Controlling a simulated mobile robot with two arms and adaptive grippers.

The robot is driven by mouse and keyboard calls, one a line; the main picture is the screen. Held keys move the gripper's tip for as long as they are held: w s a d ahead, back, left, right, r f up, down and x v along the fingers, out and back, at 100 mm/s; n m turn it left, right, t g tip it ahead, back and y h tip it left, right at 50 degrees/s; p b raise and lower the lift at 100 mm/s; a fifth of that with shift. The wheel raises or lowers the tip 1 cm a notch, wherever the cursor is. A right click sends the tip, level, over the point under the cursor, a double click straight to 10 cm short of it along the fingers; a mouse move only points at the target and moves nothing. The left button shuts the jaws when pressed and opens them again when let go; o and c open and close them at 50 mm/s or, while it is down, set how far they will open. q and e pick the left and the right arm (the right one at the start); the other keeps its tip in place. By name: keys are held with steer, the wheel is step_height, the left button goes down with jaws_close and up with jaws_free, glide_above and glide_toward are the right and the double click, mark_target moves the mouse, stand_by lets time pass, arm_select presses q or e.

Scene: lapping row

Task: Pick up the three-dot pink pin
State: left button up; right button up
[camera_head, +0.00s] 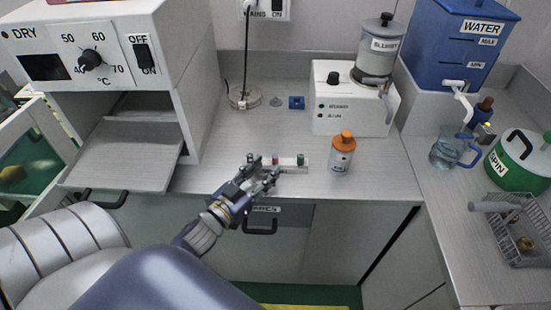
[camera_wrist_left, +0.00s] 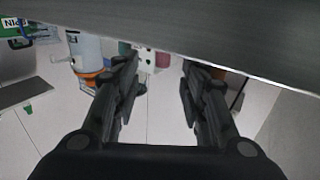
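A white rack (camera_head: 291,169) stands near the front edge of the counter and carries small coloured pins. A pink pin (camera_head: 275,159) is in its middle part, with a dark green pin (camera_head: 300,160) to its right. The dots are too small to read. My left gripper (camera_head: 265,173) is in front of the rack and partly covers its left part. In the left wrist view its two fingers (camera_wrist_left: 160,66) are spread with a gap between them. A pinkish-red pin (camera_wrist_left: 162,60) shows beyond that gap, apart from the fingers. The right gripper is not in view.
An orange-capped bottle (camera_head: 341,153) stands right of the rack. The dryer's open tray (camera_head: 125,155) juts out at left. A jug (camera_head: 447,150) and wire basket (camera_head: 520,240) stand at right.

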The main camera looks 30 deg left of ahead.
mark_target(273, 159)
arm_select(q)
steer(key=w, duration=0.3)
steer(key=shift+w+a+r+p, duration=0.1)
steer(key=shift+w+r+p, duration=0.1)
steer(key=shift+w+p, duration=0.15)
steer(key=shift+w, duration=0.5)
steer(key=shift+s, duration=0.1)
steer(key=shift+c, duration=0.7)
jaws_close()
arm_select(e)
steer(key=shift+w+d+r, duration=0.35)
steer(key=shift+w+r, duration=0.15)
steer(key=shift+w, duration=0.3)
